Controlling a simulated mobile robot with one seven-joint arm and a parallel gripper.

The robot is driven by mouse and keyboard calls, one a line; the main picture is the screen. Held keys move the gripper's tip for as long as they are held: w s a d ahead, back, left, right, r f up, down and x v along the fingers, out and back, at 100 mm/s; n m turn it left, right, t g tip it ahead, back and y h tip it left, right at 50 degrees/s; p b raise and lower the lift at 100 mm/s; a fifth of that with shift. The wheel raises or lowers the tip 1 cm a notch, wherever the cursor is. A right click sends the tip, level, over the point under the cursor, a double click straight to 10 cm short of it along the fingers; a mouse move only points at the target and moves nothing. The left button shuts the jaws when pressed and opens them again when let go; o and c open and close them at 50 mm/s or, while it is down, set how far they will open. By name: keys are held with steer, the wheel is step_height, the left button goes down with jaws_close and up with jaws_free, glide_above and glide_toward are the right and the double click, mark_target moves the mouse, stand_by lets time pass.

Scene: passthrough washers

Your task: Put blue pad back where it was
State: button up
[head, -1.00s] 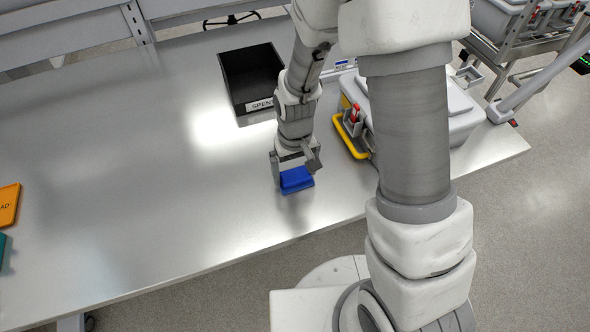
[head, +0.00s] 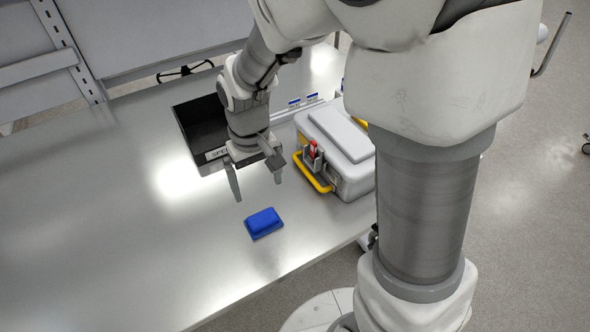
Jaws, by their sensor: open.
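The blue pad (head: 264,222) lies flat on the metal table, near its front edge. My gripper (head: 258,191) is open and empty, above and behind the pad in the picture. Its two fingers are spread apart and do not touch the pad. Nothing covers the pad.
A black open bin (head: 186,124) with a white label stands behind my gripper. A grey case (head: 349,178) with a yellow handle and red clip stands to the right on the table (head: 110,230). The table left of the pad is clear.

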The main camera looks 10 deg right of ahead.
steer(key=s+d+r+m+t, duration=0.1)
steer(key=s+d+r+t, duration=0.1)
steer(key=s+d+r, duration=0.3)
steer(key=s+d+r+m+t, duration=0.2)
steer(key=s+d+r, duration=0.3)
steer(key=r, duration=0.6)
steer(key=shift+s+d+r+t, duration=0.25)
steer(key=shift+s+r+t, duration=0.15)
steer(key=shift+s+t, duration=0.6)
steer(key=shift+s+d, duration=0.15)
